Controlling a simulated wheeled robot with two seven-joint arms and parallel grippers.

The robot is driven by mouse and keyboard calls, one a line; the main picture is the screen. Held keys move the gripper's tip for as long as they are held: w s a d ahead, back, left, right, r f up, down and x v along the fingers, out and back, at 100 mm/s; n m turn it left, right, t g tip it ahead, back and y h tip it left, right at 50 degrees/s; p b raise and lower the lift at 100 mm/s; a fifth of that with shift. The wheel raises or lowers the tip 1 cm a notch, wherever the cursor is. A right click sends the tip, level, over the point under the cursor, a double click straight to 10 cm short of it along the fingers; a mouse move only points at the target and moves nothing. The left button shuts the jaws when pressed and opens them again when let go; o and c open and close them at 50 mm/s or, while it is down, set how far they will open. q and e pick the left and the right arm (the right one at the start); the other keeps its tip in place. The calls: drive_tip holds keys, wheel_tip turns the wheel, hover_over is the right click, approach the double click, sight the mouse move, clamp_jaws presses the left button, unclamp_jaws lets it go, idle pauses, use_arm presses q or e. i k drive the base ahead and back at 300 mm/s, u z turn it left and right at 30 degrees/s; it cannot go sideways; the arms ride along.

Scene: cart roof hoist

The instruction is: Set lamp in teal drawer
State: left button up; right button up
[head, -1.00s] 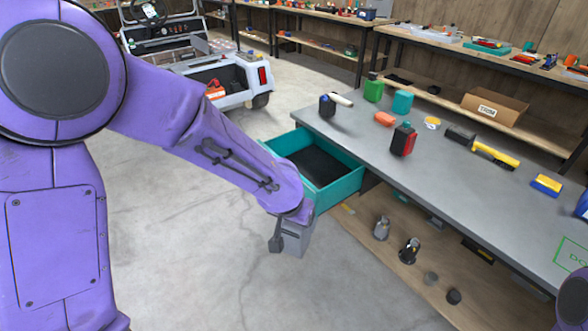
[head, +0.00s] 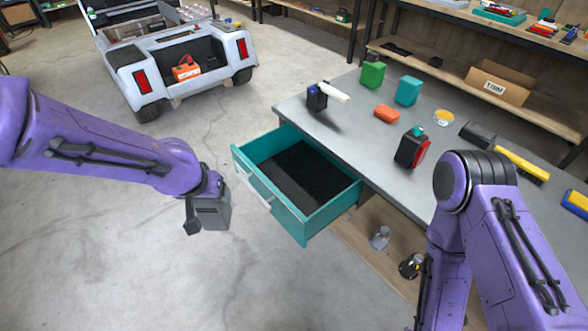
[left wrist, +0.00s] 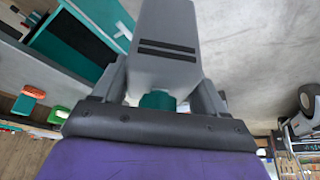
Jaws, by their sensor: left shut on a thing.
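The teal drawer (head: 318,215) stands open under the bench top, with a dark, empty floor and a pale handle (head: 252,192). My left gripper (head: 208,212) is left of the drawer front, apart from it, over the floor. It is shut on a grey thing with two dark slots (left wrist: 166,50), which I take to be the lamp. A teal part (left wrist: 157,100) shows at its base, between the fingers. The drawer also shows at the upper left of the left wrist view (left wrist: 70,40). My right arm crosses the right side; its gripper is out of view.
The grey bench (head: 350,135) holds a black-and-red thing with a teal top (head: 412,148), a green canister (head: 372,75), a teal container (head: 408,91) and an orange block (head: 386,114). A white cart (head: 180,62) stands at the back left. The floor left of the drawer is clear.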

sight(303, 182)
drive_tip(key=z, duration=0.35)
drive_tip(key=i, duration=1)
drive_tip(key=z, duration=0.6)
